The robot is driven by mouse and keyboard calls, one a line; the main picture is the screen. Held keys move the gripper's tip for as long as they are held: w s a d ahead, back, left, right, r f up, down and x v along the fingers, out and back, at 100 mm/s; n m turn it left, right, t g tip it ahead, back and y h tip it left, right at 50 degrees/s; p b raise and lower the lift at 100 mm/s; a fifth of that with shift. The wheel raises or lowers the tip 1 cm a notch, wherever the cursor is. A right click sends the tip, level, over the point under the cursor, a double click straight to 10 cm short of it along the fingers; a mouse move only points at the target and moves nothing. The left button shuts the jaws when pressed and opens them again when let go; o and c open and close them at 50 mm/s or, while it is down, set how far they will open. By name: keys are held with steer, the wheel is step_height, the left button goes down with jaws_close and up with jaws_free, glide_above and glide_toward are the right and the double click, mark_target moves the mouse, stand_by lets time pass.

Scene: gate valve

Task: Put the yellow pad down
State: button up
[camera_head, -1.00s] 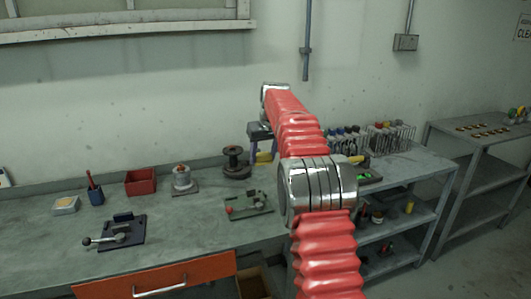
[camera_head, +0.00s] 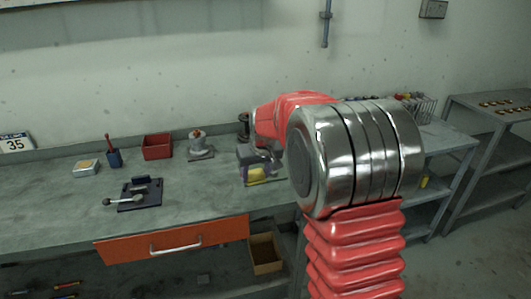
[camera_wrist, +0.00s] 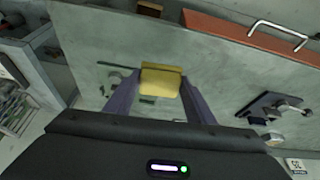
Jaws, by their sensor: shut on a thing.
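The yellow pad (camera_wrist: 161,80) is a small block held between the two purple fingers of my gripper (camera_wrist: 160,88) in the wrist view. Grey bench top shows around and beyond it. In the head view the yellow pad (camera_head: 256,174) shows at the end of my gripper (camera_head: 256,176), over the right part of the grey workbench (camera_head: 75,205). My gripper is shut on it. I cannot tell from these views whether the pad touches the bench. My red arm hides part of the bench's right end.
A dark clamp fixture with a lever (camera_head: 140,195) lies left of my gripper. A red bin (camera_head: 157,147) and a valve-like part on a plate (camera_head: 199,146) stand behind. An orange drawer (camera_head: 175,240) is at the front. Bench surface between fixture and gripper is clear.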

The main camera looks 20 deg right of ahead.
steer(key=s+a+f, duration=0.8)
steer(key=a, duration=0.2)
steer(key=shift+s+f, duration=0.2)
steer(key=shift+f, duration=0.2)
steer(key=shift+a, duration=0.1)
steer(key=shift+a, duration=0.15)
